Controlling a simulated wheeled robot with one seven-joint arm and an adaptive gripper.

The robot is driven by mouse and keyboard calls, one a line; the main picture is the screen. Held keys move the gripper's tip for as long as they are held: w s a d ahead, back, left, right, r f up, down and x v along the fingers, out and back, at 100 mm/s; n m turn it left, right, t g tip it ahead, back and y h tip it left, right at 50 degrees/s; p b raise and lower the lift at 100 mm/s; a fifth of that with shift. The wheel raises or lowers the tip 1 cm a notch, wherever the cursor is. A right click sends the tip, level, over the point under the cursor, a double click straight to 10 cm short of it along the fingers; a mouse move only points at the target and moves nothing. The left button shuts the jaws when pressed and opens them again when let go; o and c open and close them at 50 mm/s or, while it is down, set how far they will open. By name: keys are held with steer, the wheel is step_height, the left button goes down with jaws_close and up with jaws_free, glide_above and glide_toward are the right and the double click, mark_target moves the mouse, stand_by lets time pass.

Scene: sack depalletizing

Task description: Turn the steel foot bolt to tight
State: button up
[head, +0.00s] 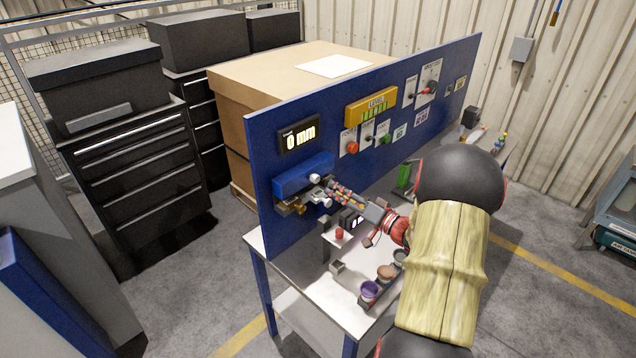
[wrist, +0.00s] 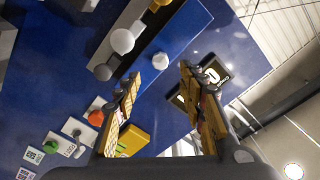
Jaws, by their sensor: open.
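A blue block fixture (head: 303,175) is mounted low on the left end of the blue panel, with pale round knobs and brass-coloured parts at its lower edge. In the wrist view a white round head (wrist: 122,41), a smaller grey head (wrist: 103,72) and another white head (wrist: 160,60) stick out near it. I cannot tell for certain which is the steel foot bolt. My gripper (wrist: 160,76) is open and empty, its fingers pointing at the fixture. The white head at the block's edge shows between the fingertips, apparently apart from them. In the head view my gripper (head: 332,191) is close in front of the fixture.
A yellow level box (head: 371,106), a red button (head: 352,147) and a green button (head: 386,139) are farther right. The white bench top (head: 340,308) below holds small cups, including a purple one (head: 370,290).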

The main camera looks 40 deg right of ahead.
mark_target(318, 180)
steer(key=shift+w+a, duration=0.2)
steer(key=shift+w, duration=1.75)
steer(key=shift+w+a, duration=0.15)
steer(key=shift+w, duration=1.8)
steer(key=c, duration=0.3)
steer(key=c, duration=0.8)
jaws_close()
